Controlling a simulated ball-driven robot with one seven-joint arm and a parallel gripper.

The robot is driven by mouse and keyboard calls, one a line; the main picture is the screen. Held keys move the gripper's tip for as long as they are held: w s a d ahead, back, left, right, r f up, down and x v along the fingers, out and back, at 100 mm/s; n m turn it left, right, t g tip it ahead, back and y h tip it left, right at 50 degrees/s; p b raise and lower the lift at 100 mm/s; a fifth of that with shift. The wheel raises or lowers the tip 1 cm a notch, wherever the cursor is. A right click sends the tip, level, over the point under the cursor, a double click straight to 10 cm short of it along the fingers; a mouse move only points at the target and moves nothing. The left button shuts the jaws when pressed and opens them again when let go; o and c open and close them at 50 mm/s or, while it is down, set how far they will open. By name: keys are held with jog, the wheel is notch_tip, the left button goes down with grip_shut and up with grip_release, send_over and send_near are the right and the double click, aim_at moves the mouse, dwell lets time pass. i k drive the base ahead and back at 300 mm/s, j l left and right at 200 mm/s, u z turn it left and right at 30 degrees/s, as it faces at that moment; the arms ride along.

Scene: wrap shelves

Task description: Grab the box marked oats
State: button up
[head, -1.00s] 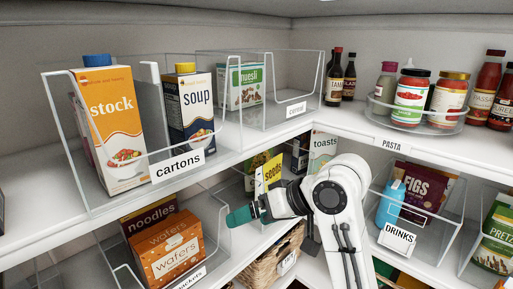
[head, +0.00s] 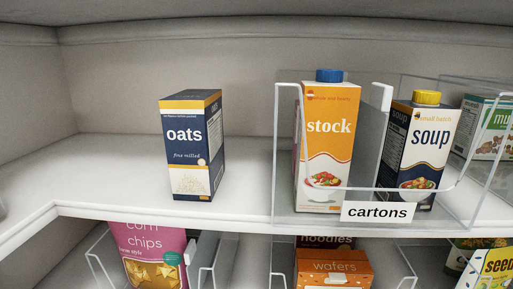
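The oats box (head: 186,150) is navy and white with yellow bands and the word "oats" on its front. It stands upright on the upper white shelf, left of the clear cartons bin, with a gap between them. Its front and right side show, and nothing covers it. My gripper is outside the head view now.
The clear cartons bin (head: 283,207) holds an orange stock carton (head: 327,130) and a navy soup carton (head: 415,150). Below are corn chips (head: 150,258), wafers (head: 333,270) and a seeds pack (head: 490,268) in clear bins.

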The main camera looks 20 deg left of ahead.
aim_at(191, 121)
jog(key=i+l+u, duration=0.15)
jog(key=l+u, duration=0.15)
jog(key=u, duration=0.2)
jog(key=l+u, duration=0.3)
jog(key=u, duration=0.15)
jog(key=i, duration=0.05)
